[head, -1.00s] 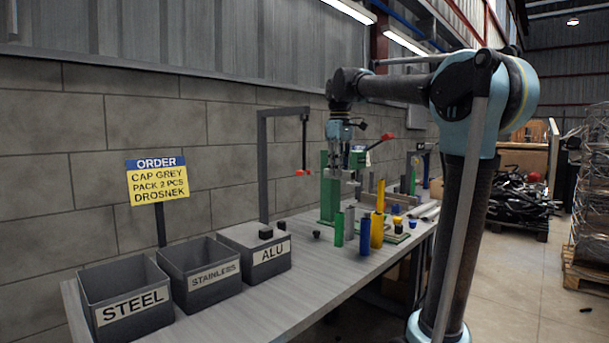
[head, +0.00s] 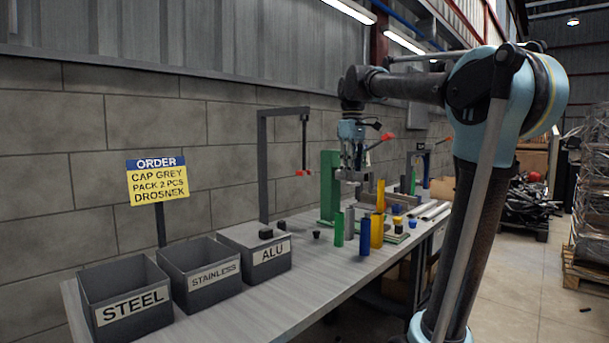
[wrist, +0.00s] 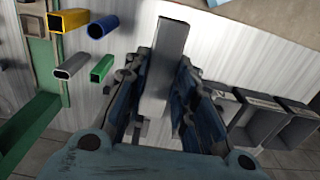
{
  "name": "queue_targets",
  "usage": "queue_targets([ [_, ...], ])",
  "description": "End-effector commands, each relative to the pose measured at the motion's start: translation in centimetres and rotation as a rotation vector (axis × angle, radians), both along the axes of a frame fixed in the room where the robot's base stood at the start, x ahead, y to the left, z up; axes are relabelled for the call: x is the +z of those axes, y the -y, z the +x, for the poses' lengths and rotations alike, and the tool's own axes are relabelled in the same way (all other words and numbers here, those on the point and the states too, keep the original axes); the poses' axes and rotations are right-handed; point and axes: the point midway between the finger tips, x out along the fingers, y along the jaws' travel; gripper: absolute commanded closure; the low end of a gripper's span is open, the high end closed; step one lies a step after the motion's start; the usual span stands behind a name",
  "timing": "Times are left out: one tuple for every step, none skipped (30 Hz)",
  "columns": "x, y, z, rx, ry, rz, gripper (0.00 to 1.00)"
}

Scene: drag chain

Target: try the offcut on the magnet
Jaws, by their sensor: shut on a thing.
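My gripper (head: 352,165) is shut on a grey offcut (head: 350,175) and holds it above the bench. In the wrist view the offcut (wrist: 165,65) is a plain grey bar between the fingers, reaching out past them. The magnet (head: 304,172), with red tips, hangs from the arm of a dark grey stand (head: 263,165), to the left of my gripper in the head view. The offcut and the magnet are apart. I cannot make out the magnet in the wrist view.
Bins marked STEEL (head: 130,313), STAINLESS (head: 212,286) and ALU (head: 270,256) stand at the near left of the bench (head: 300,300). Green (head: 338,230), blue (head: 365,237) and yellow (head: 377,230) tubes stand below my gripper. A green post (head: 329,185) stands close behind.

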Motion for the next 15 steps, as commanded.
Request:
queue_targets([
  [0.0,0.2,-0.2,-0.001,0.000,0.000,1.00],
  [0.0,0.3,-0.3,-0.001,0.000,0.000,1.00],
  [0.0,0.5,-0.4,-0.001,0.000,0.000,1.00],
  [0.0,0.6,-0.5,-0.001,0.000,0.000,1.00],
  [0.0,0.7,-0.6,-0.002,0.000,0.000,1.00],
  [0.0,0.9,-0.7,-0.002,0.000,0.000,1.00],
  [0.0,1.0,-0.8,-0.002,0.000,0.000,1.00],
  [0.0,1.1,-0.9,-0.002,0.000,0.000,1.00],
  [0.0,1.3,-1.0,-0.002,0.000,0.000,1.00],
  [0.0,1.4,-1.1,-0.002,0.000,0.000,1.00],
  [0.0,1.5,-1.2,-0.001,0.000,0.000,1.00],
  [0.0,1.6,-1.3,-0.001,0.000,0.000,1.00],
  [0.0,1.7,-1.4,-0.001,0.000,0.000,1.00],
  [0.0,1.8,-1.4,-0.001,0.000,0.000,1.00],
  [0.0,2.0,-1.6,-0.001,0.000,0.000,1.00],
])
